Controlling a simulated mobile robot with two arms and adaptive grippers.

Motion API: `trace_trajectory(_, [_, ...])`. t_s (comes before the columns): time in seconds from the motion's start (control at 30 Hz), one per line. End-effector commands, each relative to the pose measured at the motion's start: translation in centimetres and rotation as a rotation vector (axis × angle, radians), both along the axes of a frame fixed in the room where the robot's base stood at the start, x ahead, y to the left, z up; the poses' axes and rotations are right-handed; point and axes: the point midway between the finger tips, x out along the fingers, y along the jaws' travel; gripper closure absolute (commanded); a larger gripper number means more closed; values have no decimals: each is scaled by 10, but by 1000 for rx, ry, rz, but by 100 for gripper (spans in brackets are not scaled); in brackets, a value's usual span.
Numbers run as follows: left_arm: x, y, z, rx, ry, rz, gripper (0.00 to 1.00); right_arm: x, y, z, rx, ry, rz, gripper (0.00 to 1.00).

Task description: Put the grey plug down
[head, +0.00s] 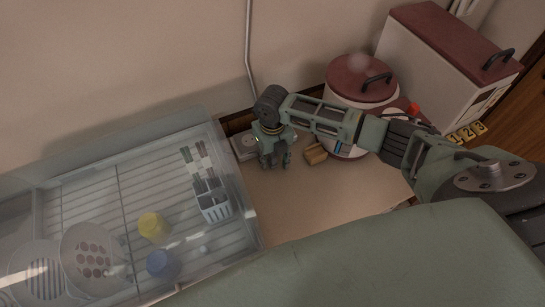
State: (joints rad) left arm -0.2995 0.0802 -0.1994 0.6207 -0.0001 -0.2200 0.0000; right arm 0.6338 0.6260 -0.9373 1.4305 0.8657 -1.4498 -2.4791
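My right gripper (276,160) points down over the beige tabletop, between the dish dryer and the round white pot. Its fingers are small and dark in the head view, and I cannot tell whether they are open or shut on something. I cannot make out a grey plug; the gripper may hide it. A pale socket box (243,145) sits just left of the gripper, by the wall, partly hidden by it. My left gripper is not in view.
The clear-walled dish dryer (252,222) at left holds cups, plates and a white cutlery basket (214,205). A small brown block (316,154) lies right of the gripper. A red-lidded pot (345,82) and bread box (440,50) stand behind. The front tabletop (300,205) is clear.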

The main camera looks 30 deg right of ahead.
Motion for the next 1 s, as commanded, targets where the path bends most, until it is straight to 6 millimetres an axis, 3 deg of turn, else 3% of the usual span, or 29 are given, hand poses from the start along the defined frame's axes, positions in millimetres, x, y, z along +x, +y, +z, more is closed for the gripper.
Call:
trace_trajectory(0.27, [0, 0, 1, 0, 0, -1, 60, 0, 0, 2, 0, -1, 0, 62])
trace_trajectory(0.43, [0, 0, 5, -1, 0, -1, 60, 1, 0, 19, 1, -4, 0, 62])
trace_trajectory(0.8, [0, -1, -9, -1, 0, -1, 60, 2, 0, 98, 1, -5, 1, 62])
trace_trajectory(1.0, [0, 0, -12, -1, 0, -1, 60, 1, 0, 125, 1, -1, 0, 62])
